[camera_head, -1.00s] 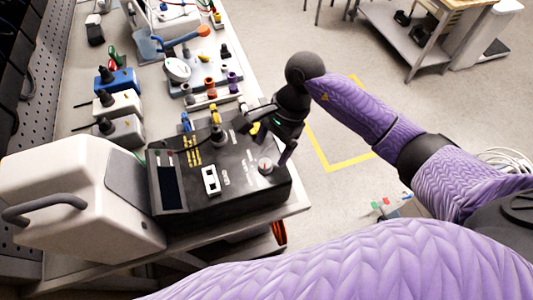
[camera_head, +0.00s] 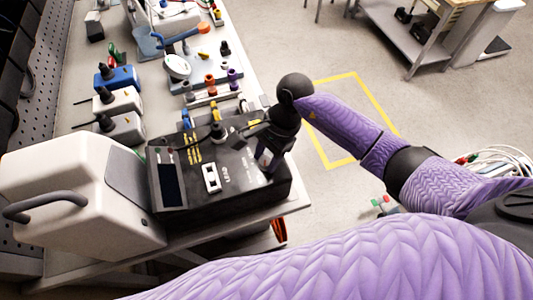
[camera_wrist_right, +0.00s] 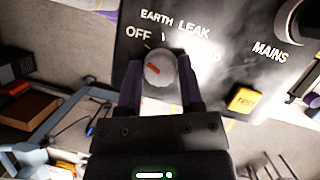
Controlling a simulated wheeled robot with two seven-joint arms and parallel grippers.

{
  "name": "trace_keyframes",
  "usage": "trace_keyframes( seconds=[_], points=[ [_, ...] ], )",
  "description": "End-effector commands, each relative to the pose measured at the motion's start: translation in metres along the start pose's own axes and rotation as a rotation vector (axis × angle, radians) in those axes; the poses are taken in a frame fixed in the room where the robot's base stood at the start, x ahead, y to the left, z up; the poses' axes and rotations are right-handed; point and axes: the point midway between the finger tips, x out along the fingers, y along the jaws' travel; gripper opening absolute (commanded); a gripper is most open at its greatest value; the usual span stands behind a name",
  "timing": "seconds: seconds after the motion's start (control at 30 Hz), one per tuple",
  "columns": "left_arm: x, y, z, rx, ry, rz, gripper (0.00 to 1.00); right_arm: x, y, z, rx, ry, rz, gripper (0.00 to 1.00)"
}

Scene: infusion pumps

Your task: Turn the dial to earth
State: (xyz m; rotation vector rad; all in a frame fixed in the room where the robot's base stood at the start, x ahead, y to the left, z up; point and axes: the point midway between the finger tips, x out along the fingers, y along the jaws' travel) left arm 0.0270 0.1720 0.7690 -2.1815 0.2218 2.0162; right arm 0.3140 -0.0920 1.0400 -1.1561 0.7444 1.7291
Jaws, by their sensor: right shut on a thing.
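The dial (camera_wrist_right: 156,70) is a small pale round knob with a red mark, on the face of a black tester box (camera_head: 225,178). In the right wrist view, the labels OFF, EARTH, LEAK and MAINS are printed around and beyond it. The red mark lies slantwise, and I cannot tell exactly which label it points at. My right gripper (camera_head: 268,160) reaches down onto the box near its right edge. It is shut on the dial, with one purple-grey finger on each side, as the right wrist view (camera_wrist_right: 158,64) shows. In the head view, the gripper mostly hides the dial. My left gripper is out of view.
A yellow TEST button (camera_wrist_right: 243,100) sits right of the dial in the right wrist view. A white cased device (camera_head: 75,190) stands left of the box. Blue and white connector blocks (camera_head: 118,78) lie further back. Open floor lies right of the bench.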

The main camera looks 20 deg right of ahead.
Motion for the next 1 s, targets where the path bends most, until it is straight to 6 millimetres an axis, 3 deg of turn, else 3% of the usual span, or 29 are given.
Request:
trace_keyframes(
  seconds=[0.37, 1.0],
  points=[
    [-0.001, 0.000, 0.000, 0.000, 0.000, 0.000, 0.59, -0.001, 0.001, 0.000, 0.090, -0.001, -0.036, 0.00],
    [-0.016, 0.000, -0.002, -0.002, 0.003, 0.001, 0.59, -0.002, 0.002, 0.001, 0.555, -0.001, -0.230, 0.00]
  ],
)
